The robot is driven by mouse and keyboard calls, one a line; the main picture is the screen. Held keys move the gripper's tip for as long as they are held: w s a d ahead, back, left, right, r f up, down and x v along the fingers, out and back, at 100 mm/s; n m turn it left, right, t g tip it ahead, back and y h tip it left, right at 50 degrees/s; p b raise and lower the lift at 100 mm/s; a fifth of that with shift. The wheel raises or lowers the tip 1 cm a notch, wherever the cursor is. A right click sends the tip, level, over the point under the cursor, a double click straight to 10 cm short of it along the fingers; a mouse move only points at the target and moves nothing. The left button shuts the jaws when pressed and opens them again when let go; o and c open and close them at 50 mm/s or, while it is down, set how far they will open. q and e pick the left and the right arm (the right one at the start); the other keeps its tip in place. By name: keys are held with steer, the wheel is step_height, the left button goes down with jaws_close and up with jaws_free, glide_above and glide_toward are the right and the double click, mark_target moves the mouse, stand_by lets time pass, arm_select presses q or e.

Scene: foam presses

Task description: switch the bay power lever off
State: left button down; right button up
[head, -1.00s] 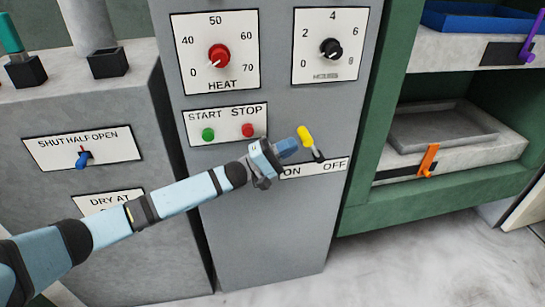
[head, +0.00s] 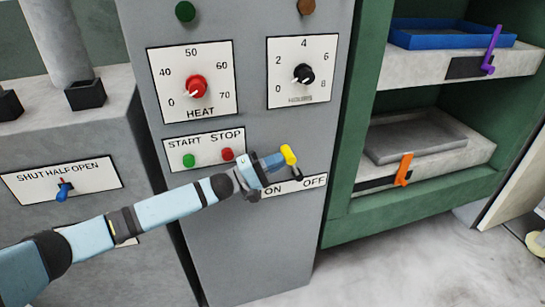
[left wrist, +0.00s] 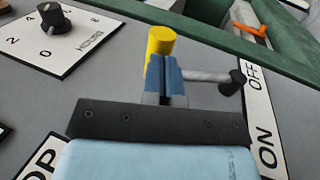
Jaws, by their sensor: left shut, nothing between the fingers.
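The bay power lever has a yellow handle (head: 289,156) on a thin grey stem. It rises from a dark pivot just above a white ON/OFF plate (head: 297,186) and leans a little left, toward ON. My left gripper (head: 279,160) is shut and empty, its fingertips at the left side of the handle. In the left wrist view the shut fingertips (left wrist: 166,64) lie right in front of the yellow handle (left wrist: 160,38), hiding its lower part. I cannot tell whether they touch. My right gripper is not in view.
Higher up are the HEAT dial (head: 196,86) and a black hours dial (head: 303,74). A green shelf frame (head: 342,170) with trays stands right. The panel below the plate is bare.

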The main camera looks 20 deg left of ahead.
arm_select(q)
steer(key=shift+w+d+r+p, duration=0.1)
steer(key=shift+d+r+p, duration=0.1)
steer(key=shift+r+p, duration=0.2)
steer(key=shift+w+d+r+p, duration=0.15)
steer(key=shift+r+p, duration=0.1)
steer(key=shift+r, duration=0.15)
steer(key=w+d+y+p, duration=0.1)
steer(key=w+d+p, duration=0.4)
steer(key=d, duration=0.3)
steer(key=shift+w+d+r+g+p, duration=0.4)
steer(key=shift+r+p, duration=0.05)
steer(key=shift+p, duration=0.1)
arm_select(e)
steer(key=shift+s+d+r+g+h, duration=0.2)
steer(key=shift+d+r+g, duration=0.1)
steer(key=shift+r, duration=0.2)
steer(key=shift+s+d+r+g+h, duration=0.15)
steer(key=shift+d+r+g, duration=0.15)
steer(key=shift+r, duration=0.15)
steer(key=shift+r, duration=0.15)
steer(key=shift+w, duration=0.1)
arm_select(q)
steer(key=v, duration=1.3)
steer(key=shift+s+a, duration=0.3)
steer(key=shift+r, duration=0.1)
